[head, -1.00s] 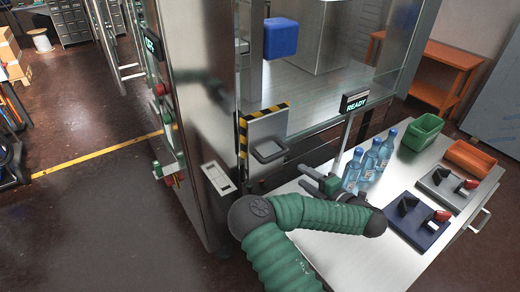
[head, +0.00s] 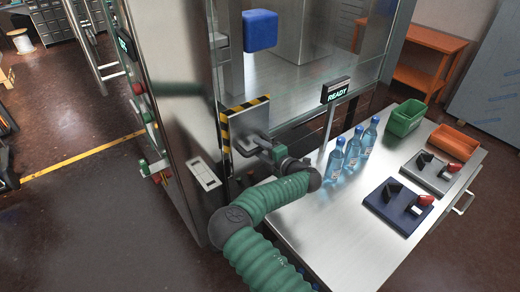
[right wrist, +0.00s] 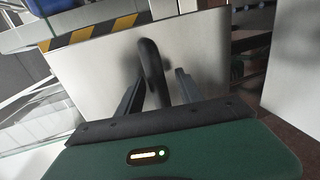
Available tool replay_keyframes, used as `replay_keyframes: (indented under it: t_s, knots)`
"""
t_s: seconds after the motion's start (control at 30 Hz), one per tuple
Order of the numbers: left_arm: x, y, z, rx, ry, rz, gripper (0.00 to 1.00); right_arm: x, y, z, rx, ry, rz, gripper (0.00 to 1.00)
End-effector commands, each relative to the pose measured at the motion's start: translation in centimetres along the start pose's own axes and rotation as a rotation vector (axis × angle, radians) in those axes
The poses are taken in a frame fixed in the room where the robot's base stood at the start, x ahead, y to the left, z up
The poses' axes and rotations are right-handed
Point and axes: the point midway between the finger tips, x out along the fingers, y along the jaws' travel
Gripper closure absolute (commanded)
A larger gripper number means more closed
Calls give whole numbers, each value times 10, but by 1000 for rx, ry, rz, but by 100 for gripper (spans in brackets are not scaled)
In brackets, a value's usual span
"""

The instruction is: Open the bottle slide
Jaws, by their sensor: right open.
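The bottle slide is a grey metal panel (head: 240,122) with a yellow-and-black striped top edge, on the front of the steel machine. Its dark bar handle (right wrist: 150,62) stands out from the panel in the right wrist view. My right gripper (head: 262,146) is at the handle; in the wrist view its two fingers (right wrist: 159,80) are apart, with the handle between them. I cannot tell whether either finger touches it. In the head view the gripper partly hides the handle. The slide looks flush against the machine. My left gripper is not in view.
Three blue-capped bottles (head: 352,155) stand on the steel table (head: 330,220) right of my arm. A green bin (head: 405,118), an orange tray (head: 453,142) and two fixtures (head: 398,205) are farther right. A READY sign (head: 337,91) stands on a post near the slide.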

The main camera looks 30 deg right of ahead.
Motion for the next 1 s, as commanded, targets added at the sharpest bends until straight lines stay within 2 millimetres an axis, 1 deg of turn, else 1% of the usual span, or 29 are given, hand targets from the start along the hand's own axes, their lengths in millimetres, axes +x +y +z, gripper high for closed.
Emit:
replay_keyframes:
  t_s: [0.13,0.17,0.47,0.5,1.0]
  knots:
    - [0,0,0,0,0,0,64,0,1,-2,-2,1,0,57]
    - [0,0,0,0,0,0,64,0,1,-2,-2,1,0,59]
    - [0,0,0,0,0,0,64,0,1,-3,-3,2,0,99]
    - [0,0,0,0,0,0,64,0,1,-3,-2,3,0,100]
    - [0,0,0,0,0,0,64,0,-1,-2,-2,1,-3,100]
